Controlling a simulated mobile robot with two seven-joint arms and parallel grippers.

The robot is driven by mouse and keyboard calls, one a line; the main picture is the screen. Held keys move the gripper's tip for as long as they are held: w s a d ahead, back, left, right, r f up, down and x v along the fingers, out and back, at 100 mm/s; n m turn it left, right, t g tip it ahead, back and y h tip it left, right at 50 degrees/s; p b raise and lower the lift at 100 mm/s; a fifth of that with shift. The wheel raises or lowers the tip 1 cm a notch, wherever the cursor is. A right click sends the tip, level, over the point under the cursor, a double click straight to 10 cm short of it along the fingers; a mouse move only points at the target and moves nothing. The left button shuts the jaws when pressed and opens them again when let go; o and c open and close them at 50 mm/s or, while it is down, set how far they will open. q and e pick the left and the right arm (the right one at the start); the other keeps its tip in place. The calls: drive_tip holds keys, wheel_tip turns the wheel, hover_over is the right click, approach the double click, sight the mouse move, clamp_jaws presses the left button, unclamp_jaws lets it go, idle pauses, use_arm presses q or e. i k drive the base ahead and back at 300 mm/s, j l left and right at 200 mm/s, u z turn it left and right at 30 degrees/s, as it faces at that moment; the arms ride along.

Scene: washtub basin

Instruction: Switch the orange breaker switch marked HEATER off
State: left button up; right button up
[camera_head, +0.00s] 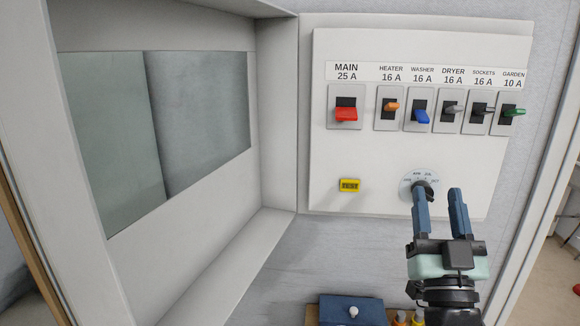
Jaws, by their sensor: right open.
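The orange breaker switch (391,106) sits under the HEATER 16 A label on the white panel (330,150), second from the left in the row. Its lever sticks out toward me; I cannot tell for sure whether it is up or down. My right gripper (437,192) is open and empty, below and to the right of the orange switch and apart from it. Its fingers point up in front of the panel, and the left finger partly covers a round dial (412,182). My left gripper is not in view.
Beside it are a red MAIN switch (346,114), a blue WASHER switch (421,116), a grey DRYER switch (453,108), a SOCKETS switch and a green GARDEN switch (513,112). A blue box (345,308) stands below. An open cabinet door (275,120) is at left.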

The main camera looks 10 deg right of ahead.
sight(390, 106)
drive_tip(key=k+j, duration=0.15)
drive_tip(key=k, duration=0.35)
drive_tip(key=k+j, duration=0.2)
drive_tip(key=k, duration=0.25)
